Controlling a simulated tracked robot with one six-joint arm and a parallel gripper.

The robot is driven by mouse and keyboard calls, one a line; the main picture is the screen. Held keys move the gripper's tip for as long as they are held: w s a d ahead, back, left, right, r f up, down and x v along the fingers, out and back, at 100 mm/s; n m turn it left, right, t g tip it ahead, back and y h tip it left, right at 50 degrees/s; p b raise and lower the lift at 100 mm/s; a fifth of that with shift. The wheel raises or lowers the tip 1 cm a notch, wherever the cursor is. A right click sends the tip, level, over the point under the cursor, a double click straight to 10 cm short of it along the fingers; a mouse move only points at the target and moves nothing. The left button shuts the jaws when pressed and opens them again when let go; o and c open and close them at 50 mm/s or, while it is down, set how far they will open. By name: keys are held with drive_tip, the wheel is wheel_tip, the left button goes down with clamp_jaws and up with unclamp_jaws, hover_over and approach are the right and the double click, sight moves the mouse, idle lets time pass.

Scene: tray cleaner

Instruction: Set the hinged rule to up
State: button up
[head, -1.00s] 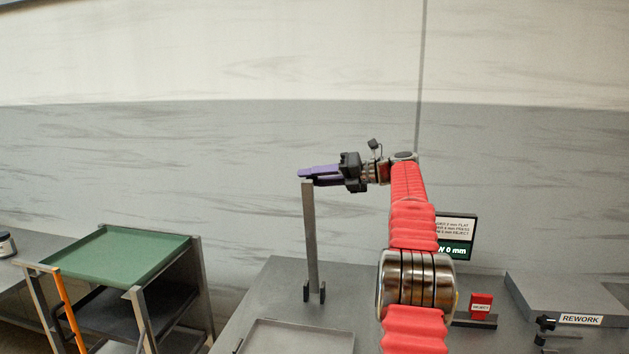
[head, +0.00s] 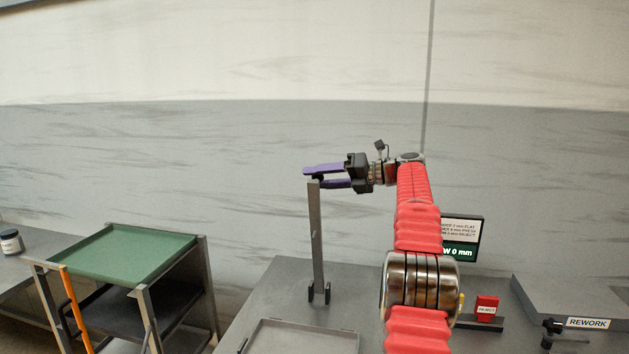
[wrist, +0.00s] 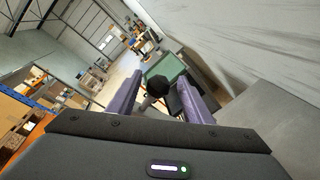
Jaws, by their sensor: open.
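The hinged rule (head: 317,235) is a grey bar that stands nearly upright on its dark hinge bracket (head: 319,292) on the grey bench. A dark knob tops it. My gripper (head: 312,176), with purple fingers, is at the rule's top end, pointing left in the head view. The fingers are apart, one above the other there. In the wrist view my gripper (wrist: 157,78) shows a clear gap between the fingers, with the dark knob (wrist: 157,87) between them. Contact between fingers and knob cannot be told.
A shallow grey tray (head: 262,330) lies on the bench in front of the rule. A screen (head: 460,251), a red block (head: 487,306) and a REWORK platform (head: 570,298) are at right. A trolley with a green tray (head: 130,256) stands left.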

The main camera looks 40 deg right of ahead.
drive_tip(key=v, duration=1.3)
drive_tip(key=shift+s, duration=0.25)
